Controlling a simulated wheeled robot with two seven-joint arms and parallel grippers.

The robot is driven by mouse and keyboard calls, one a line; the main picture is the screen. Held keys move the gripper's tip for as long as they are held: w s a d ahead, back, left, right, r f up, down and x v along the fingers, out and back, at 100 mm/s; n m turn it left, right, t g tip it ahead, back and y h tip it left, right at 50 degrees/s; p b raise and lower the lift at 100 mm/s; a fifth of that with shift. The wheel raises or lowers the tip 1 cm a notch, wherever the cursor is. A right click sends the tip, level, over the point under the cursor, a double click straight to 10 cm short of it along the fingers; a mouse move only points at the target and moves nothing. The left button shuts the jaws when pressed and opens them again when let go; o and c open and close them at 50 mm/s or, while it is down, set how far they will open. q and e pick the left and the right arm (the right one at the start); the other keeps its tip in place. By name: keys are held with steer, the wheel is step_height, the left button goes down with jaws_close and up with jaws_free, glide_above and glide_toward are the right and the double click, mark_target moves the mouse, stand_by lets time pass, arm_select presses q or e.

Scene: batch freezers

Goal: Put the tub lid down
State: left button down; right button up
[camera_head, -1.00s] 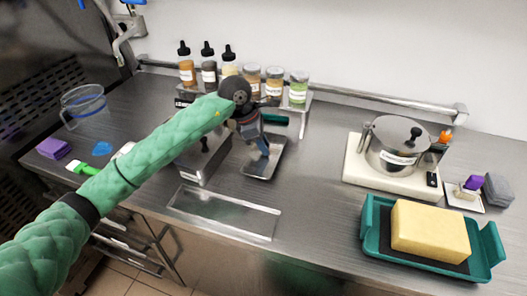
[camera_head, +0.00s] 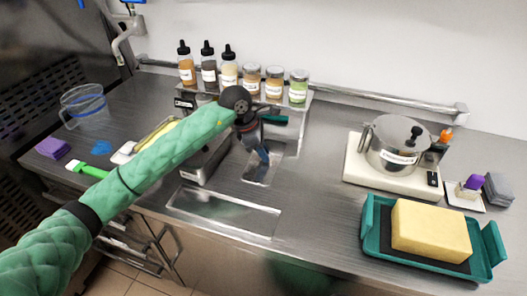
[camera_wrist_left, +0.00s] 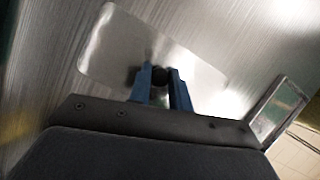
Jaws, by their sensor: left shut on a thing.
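The tub lid (camera_head: 251,176) is a flat rectangular metal plate with rounded corners. It is at or just above the steel counter, right of the metal tub (camera_head: 196,173); I cannot tell if it touches. In the left wrist view the lid (camera_wrist_left: 112,48) lies under the fingers, with its dark knob between the tips. My left gripper (camera_head: 262,158) points down and is shut on that knob; its blue fingers also show in the wrist view (camera_wrist_left: 162,78). My forearm hides part of the tub. My right gripper is not in view.
A rack (camera_head: 304,105) with bottles and jars stands behind. A rectangular metal-framed panel (camera_head: 225,212) is at the counter's front edge. A steel pot (camera_head: 396,144) on a pale base and a teal tray (camera_head: 370,246) with a yellow block are at right. Counter between is clear.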

mark_target(257, 159)
arm_select(q)
steer(key=c, duration=1.3)
jaws_free()
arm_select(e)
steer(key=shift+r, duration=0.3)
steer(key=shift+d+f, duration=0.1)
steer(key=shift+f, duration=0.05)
arm_select(q)
steer(key=shift+r, duration=0.25)
steer(key=shift+a+r, duration=0.15)
steer(key=shift+r, duration=0.1)
steer(key=b+v, duration=0.1)
steer(key=v, duration=0.3)
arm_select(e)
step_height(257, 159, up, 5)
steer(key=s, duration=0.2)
arm_select(q)
steer(key=shift+b+v, duration=1.25)
steer(key=shift+v, duration=2.35)
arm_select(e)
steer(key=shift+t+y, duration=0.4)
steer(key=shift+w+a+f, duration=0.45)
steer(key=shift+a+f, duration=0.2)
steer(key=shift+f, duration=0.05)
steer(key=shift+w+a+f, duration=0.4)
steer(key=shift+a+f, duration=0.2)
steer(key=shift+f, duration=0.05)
